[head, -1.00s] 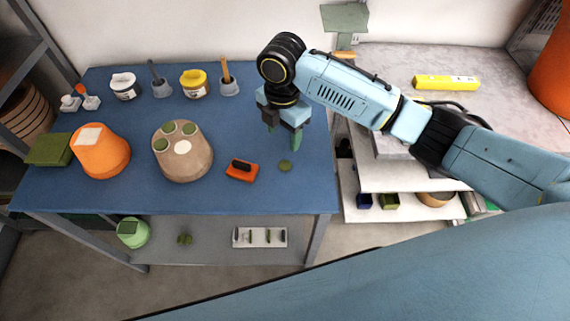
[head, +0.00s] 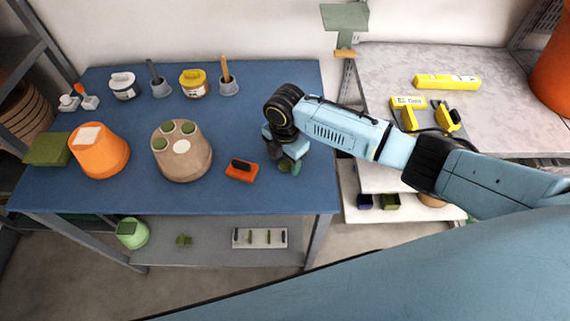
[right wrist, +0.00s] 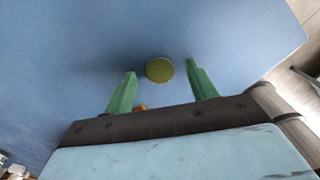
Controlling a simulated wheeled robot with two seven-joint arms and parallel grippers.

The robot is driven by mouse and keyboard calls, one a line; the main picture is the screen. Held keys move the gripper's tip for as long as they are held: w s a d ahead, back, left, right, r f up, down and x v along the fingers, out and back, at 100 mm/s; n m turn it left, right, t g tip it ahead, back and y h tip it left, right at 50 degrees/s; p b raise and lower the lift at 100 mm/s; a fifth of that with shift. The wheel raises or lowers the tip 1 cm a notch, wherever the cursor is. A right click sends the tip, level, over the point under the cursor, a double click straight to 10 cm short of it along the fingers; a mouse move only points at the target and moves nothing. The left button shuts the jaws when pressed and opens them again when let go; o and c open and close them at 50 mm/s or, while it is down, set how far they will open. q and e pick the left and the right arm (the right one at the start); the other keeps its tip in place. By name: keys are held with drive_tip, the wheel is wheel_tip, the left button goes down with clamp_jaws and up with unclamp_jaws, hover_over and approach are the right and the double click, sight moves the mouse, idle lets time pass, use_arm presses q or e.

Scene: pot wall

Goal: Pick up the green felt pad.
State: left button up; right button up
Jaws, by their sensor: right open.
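The green felt pad (right wrist: 159,69) is a small round olive disc flat on the blue table top. In the right wrist view it lies between the lines of the two green fingers and a little beyond their tips. In the head view the pad (head: 284,167) is partly hidden by my right gripper (head: 290,165). My right gripper (right wrist: 160,68) is open and empty, low over the table, with its fingers on either side of the pad. My left gripper is not in view.
An orange block with a dark handle (head: 241,170) lies just left of the pad. The table's right edge is close.

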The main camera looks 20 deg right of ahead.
sight(285, 164)
drive_tip(key=shift+f, duration=0.1)
idle(0.3)
drive_tip(key=c, duration=0.8)
wheel_tip(285, 164, up, 10)
drive_tip(key=s+d+r+m+b, duration=0.2)
drive_tip(key=d+r+m, duration=0.1)
drive_tip(key=m, duration=0.9)
drive_tip(key=s+d+r+m+b, duration=0.2)
drive_tip(key=d+r+m, duration=0.2)
drive_tip(key=m, duration=0.7)
drive_tip(key=shift+m, duration=0.4)
drive_tip(key=shift+s+r, duration=0.1)
